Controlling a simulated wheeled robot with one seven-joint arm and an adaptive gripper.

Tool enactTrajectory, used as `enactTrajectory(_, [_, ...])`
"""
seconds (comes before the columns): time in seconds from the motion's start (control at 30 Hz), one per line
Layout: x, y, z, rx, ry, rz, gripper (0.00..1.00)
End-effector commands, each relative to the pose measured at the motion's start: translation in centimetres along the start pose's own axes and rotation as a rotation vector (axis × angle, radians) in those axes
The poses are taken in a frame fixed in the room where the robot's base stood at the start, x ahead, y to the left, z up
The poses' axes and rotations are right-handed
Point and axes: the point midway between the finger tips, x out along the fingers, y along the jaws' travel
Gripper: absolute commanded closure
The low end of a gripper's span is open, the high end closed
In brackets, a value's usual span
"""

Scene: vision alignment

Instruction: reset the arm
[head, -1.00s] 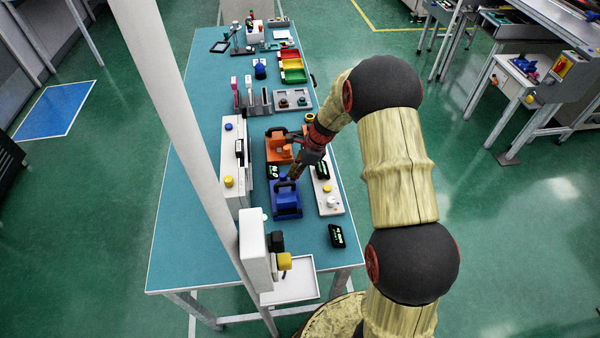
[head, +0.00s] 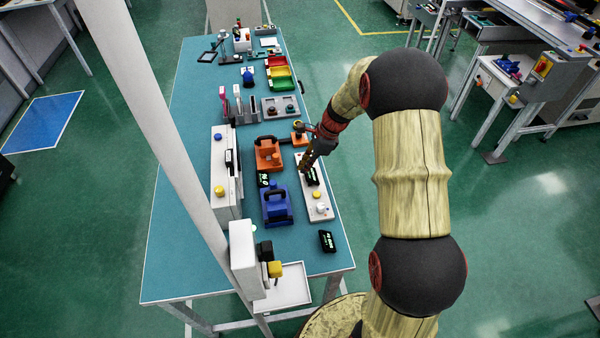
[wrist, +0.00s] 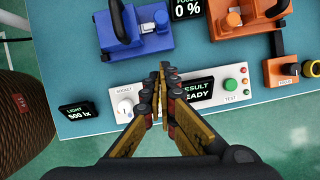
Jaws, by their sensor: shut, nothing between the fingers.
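My gripper (head: 306,166) is shut and empty, fingers pointing down over the white control panel (head: 311,187) near the table's right edge. In the wrist view my gripper (wrist: 165,72) has its fingertips together in front of the white panel (wrist: 143,92). They partly cover its screen reading "RESULT ...EADY" (wrist: 196,88). Whether the tips touch the panel cannot be told, but they look apart from it. A blue fixture (head: 276,207) with a dark handle stands to the left of the gripper, and an orange fixture (head: 267,155) stands behind it.
A green button (wrist: 230,85) and a white knob (wrist: 125,108) sit on the panel. A small black light display (head: 326,241) lies on the teal table (head: 185,265). A white tray (head: 290,300) is at the front. Red, yellow and green bins (head: 280,72) stand further back.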

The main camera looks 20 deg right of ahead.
Motion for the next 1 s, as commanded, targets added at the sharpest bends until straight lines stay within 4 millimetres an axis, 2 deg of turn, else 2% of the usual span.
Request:
enactTrajectory(0.17, [-1.1, 0.0, 0.0, 0.0, 0.0, 0.0, 1.0])
enactTrajectory(0.73, [-1.1, 0.0, 0.0, -0.011, 0.0, 0.0, 1.0])
enactTrajectory(0.9, [-1.1, 0.2, -0.1, -0.144, 0.003, 0.006, 1.0])
enactTrajectory(1.0, [-0.3, 1.9, -0.9, -0.279, 0.018, 0.047, 1.0])
